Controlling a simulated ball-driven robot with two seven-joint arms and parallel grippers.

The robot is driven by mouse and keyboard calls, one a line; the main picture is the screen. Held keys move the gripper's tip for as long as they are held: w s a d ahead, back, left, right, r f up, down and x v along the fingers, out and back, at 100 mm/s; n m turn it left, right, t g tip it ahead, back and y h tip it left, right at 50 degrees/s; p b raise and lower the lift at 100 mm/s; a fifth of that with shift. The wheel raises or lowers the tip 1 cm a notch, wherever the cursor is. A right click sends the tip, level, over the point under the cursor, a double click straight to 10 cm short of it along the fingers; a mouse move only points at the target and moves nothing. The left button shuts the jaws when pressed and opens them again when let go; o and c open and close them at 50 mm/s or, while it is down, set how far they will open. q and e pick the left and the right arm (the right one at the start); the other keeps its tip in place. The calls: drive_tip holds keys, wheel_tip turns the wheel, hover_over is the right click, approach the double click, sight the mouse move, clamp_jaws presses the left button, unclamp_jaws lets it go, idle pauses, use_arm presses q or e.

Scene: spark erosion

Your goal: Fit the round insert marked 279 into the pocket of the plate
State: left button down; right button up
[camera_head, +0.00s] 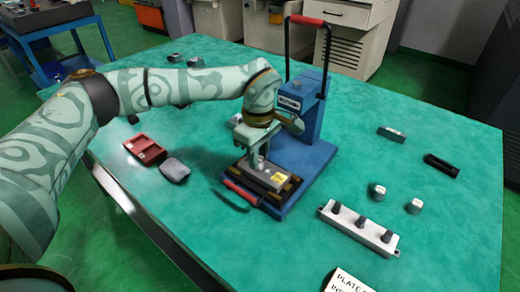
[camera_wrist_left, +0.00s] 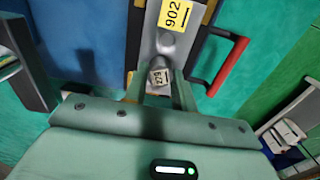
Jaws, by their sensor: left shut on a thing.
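The round insert marked 279 (camera_wrist_left: 160,76) is a small grey metal piece with its label facing the left wrist camera. My left gripper (camera_head: 256,161) is shut on it, with one finger on each side in the left wrist view (camera_wrist_left: 160,90). The plate (camera_head: 260,174) is a grey metal block with a yellow label, which reads 902 in the left wrist view (camera_wrist_left: 150,45). It lies in a dark holder on the blue stand's base. The insert is at the plate, over its near end; the pocket is hidden, and I cannot tell whether the insert is inside it.
The blue stand (camera_head: 306,108) rises behind the plate, with a red-gripped handle (camera_head: 240,193) at front. Two round pieces (camera_head: 377,192) (camera_head: 414,206) and a bar with black pegs (camera_head: 345,225) stand right. A red box (camera_head: 144,148) and grey block (camera_head: 174,170) lie left.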

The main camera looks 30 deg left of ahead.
use_arm(q)
drive_tip(key=shift+f, duration=0.2)
use_arm(e)
drive_tip(key=shift+d, duration=0.1)
use_arm(q)
drive_tip(key=shift+f, duration=0.2)
use_arm(e)
drive_tip(key=shift+w+r, duration=0.15)
use_arm(q)
drive_tip(key=c, duration=1.1)
unclamp_jaws()
drive_tip(key=shift+o, duration=0.2)
drive_tip(key=shift+r, duration=0.1)
wheel_tip(320, 180, up, 16)
drive_tip(key=p, duration=0.6)
use_arm(e)
drive_tip(key=shift+t, duration=0.4)
drive_tip(key=r, duration=0.1)
drive_tip(key=w+r, duration=0.1)
drive_tip(key=r, duration=0.1)
drive_tip(key=w+r, duration=0.1)
drive_tip(key=r, duration=0.1)
drive_tip(key=shift+w+r, duration=0.1)
